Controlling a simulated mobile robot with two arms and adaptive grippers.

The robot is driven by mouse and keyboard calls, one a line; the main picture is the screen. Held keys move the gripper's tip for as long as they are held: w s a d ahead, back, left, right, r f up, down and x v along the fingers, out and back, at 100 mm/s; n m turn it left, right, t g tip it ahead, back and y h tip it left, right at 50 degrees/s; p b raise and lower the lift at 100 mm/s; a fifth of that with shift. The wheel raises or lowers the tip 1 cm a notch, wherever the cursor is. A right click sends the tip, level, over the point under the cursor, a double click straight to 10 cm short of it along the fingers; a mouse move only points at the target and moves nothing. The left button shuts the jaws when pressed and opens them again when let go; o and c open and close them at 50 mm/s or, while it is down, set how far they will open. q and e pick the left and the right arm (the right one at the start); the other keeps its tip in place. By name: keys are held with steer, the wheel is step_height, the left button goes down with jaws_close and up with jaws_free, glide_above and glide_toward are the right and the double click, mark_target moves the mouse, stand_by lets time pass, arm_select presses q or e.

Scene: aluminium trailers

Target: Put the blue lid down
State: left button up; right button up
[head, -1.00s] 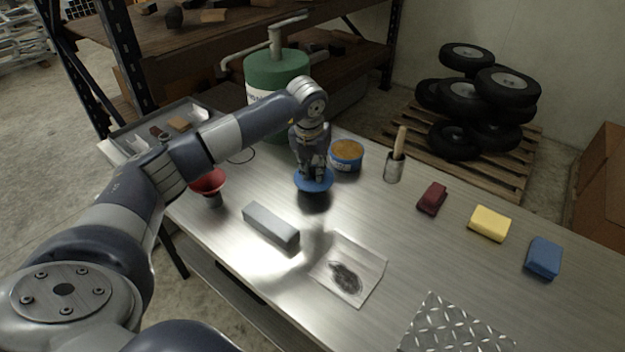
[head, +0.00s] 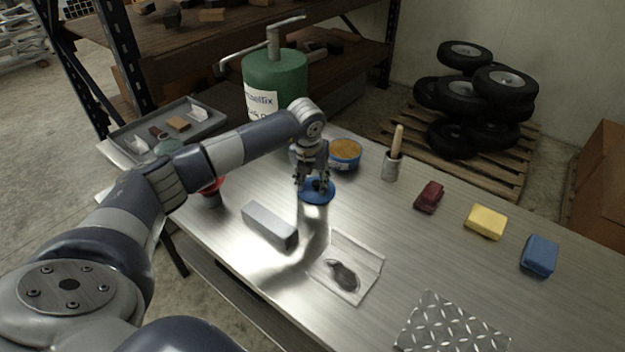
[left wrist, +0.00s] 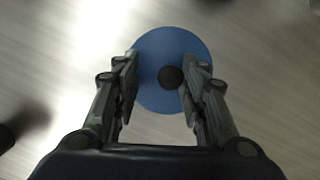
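The blue lid (head: 318,197) lies flat on the metal workbench, just in front of an open blue tub (head: 345,163) with tan contents. In the left wrist view the lid (left wrist: 155,98) is a round blue disc with a dark knob (left wrist: 171,77). My left gripper (head: 314,184) is right over the lid. Its fingers (left wrist: 160,62) are spread to either side of the knob, with a clear gap on the left side and little gap on the right. It is open and holds nothing. My right gripper is not in view.
A grey bar (head: 269,226) and a sheet with a dark smear (head: 362,262) lie in front. A red funnel-like piece (head: 212,192) stands left, partly behind my arm. A green pump drum (head: 275,80) stands behind. A brush cup (head: 391,168) and coloured blocks (head: 485,221) are right.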

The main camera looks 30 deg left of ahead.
mark_target(310, 197)
arm_select(q)
steer(key=shift+r, duration=0.6)
steer(key=b+v, duration=0.2)
steer(key=v, duration=0.9)
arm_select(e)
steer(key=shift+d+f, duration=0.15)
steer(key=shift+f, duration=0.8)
arm_select(q)
steer(key=shift+s+d+r, duration=0.1)
steer(key=shift+r, duration=0.05)
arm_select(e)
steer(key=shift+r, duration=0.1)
